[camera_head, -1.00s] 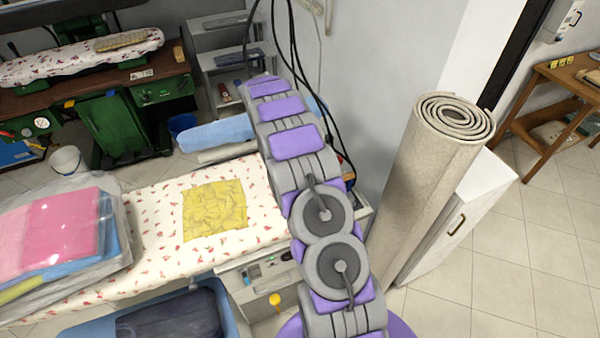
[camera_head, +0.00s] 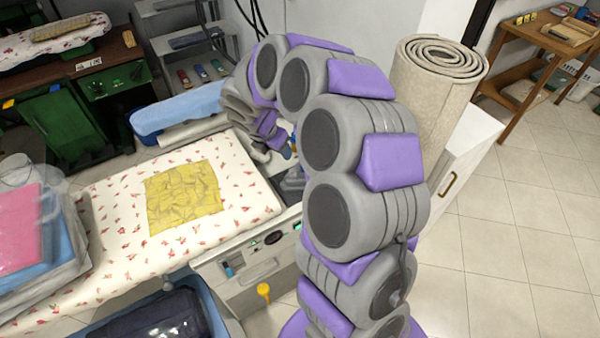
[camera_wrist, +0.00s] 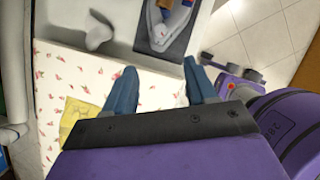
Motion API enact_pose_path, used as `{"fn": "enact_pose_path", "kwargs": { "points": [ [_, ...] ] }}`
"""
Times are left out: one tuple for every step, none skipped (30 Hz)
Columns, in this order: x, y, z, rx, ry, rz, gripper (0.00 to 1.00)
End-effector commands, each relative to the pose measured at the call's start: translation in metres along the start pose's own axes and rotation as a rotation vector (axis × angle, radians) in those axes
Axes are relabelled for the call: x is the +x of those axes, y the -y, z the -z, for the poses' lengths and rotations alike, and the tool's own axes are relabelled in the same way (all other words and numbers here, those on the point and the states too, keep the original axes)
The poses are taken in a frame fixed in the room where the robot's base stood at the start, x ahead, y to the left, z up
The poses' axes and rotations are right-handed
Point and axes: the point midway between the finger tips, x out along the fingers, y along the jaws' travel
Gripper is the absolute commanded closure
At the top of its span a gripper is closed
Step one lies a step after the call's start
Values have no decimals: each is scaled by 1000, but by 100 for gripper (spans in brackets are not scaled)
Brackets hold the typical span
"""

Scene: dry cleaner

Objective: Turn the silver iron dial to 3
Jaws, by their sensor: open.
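In the wrist view, my gripper (camera_wrist: 160,80) is open and empty, its two blue-grey fingers apart over the edge of the flowered ironing board (camera_wrist: 62,65). A grey iron-like object (camera_wrist: 178,28), likely the silver iron, rests on a dark plate (camera_wrist: 190,38) beyond the fingertips, apart from them. It has blue and orange parts and is cut by the top edge. I cannot make out its dial or setting. In the head view, my arm covers most of the board's right end, where the iron appears to be, and my fingertips cannot be made out.
A folded yellow cloth (camera_head: 185,198) lies on the board. Bagged folded laundry (camera_head: 30,240) is at its left end. A rolled carpet (camera_head: 437,90) leans by a white cabinet (camera_head: 470,160) on the right. A blue bin (camera_head: 215,318) stands in front. Tiled floor is clear at right.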

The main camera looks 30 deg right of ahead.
Motion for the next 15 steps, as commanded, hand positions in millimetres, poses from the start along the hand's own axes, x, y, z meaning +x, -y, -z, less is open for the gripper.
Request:
{"fn": "enact_pose_path", "kwargs": {
  "points": [
    [3,0,2,-6,-1,-2,44],
    [5,0,2,-7,-1,-2,44],
    [9,0,1,-6,-1,-2,44],
    [12,0,1,-5,0,-1,44],
    [17,0,1,-5,0,-1,44],
    [23,0,1,-4,0,0,44],
    [29,1,1,-4,-1,1,44],
    [35,1,2,-4,-1,2,44],
    [43,1,2,-4,-1,4,44],
    [50,1,2,-4,-1,5,44],
    [56,2,2,-4,-1,5,44],
    [64,2,2,-3,-2,5,44],
    [70,1,2,-3,-2,4,44],
    [76,1,2,-3,-1,3,44],
    [84,1,2,-3,-1,2,44]
  ]
}}
